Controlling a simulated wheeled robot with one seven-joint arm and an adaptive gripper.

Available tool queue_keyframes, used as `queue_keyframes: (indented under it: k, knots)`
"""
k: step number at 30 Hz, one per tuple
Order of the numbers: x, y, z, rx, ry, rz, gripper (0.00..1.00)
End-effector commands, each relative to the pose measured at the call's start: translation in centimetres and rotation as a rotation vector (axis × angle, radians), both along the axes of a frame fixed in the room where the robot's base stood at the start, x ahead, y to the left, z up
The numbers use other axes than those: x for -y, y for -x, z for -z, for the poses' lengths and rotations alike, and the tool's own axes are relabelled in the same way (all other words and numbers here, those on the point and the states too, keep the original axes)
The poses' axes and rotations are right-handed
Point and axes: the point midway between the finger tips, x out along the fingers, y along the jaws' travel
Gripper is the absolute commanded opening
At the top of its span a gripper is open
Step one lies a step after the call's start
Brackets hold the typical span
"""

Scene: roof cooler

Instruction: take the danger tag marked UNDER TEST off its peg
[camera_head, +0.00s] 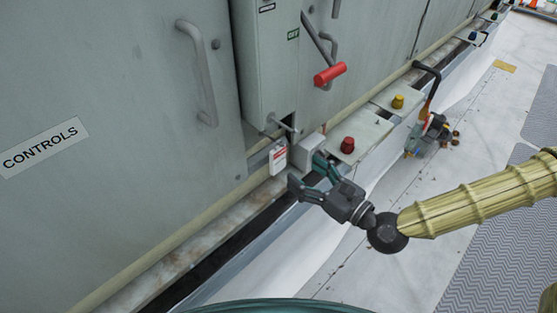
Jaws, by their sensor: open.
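A small white danger tag (277,159) with a red band hangs by the lower edge of the tall grey control box, under a short metal peg (286,126). Its lettering is too small to read. My gripper (306,172) is dark with teal parts. Its fingers are open and empty, just right of and below the tag in the picture. I cannot tell whether a finger touches the tag.
A grey cabinet door marked CONTROLS (45,144) fills the left. A red-handled lever (329,73) sticks out above. A red knob (347,145) and a yellow knob (397,102) stand on ledge plates. A tool with a black curved handle (428,90) stands farther right.

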Motion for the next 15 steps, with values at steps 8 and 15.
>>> queue_keyframes:
  k: [8, 15]
  knots:
    - [-2.3, -2.2, 0.1, -0.001, 0.004, -0.003, 0.7]
    - [-3.4, -3.3, 0.1, -0.001, 0.004, -0.003, 0.7]
